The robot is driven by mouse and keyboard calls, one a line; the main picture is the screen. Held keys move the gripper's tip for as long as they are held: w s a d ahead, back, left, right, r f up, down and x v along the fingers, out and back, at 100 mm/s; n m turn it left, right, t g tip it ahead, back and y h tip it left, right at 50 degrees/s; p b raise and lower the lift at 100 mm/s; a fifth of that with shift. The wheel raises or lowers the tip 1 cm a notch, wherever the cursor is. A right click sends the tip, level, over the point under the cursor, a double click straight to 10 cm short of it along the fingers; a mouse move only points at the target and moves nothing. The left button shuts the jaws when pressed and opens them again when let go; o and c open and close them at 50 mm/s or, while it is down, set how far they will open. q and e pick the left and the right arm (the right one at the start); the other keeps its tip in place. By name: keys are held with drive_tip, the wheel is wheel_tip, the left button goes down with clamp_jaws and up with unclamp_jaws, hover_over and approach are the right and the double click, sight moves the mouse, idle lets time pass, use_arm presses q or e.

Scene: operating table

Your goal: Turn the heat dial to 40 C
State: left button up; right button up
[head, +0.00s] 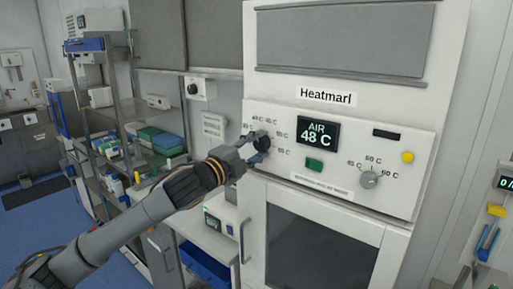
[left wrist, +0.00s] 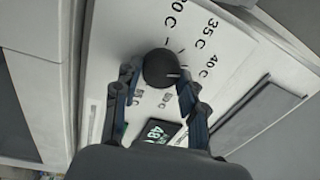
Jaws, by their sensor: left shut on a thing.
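The heat dial (head: 262,141) is a round black knob on the left of the white Heatmarl cabinet's control panel. It also shows in the left wrist view (left wrist: 160,67), ringed by printed temperature marks, with a short white pointer line towards the right of the picture, near the right finger. The 35 C and 40 C marks show at its upper right. My left gripper (head: 254,148) is shut on the dial, one finger on each side of it. The fingers hide part of the scale. The display (head: 318,133) reads AIR 48 C. My right gripper is not in view.
The panel (head: 420,185) also bears a green button (head: 314,165), a second grey dial (head: 370,179) and a yellow button (head: 407,157). A cabinet door with a dark window (head: 315,245) is below. Shelves with boxes (head: 160,140) stand at left.

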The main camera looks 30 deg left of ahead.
use_arm(q)
drive_tip(key=shift+n, duration=0.3)
drive_tip(key=o, duration=1.2)
drive_tip(key=shift+c, duration=0.2)
drive_tip(key=shift+s, duration=0.2)
drive_tip(key=s+a+f, duration=0.1)
drive_tip(key=s, duration=1)
drive_tip(key=shift+s, duration=0.3)
drive_tip(key=shift+a, duration=0.1)
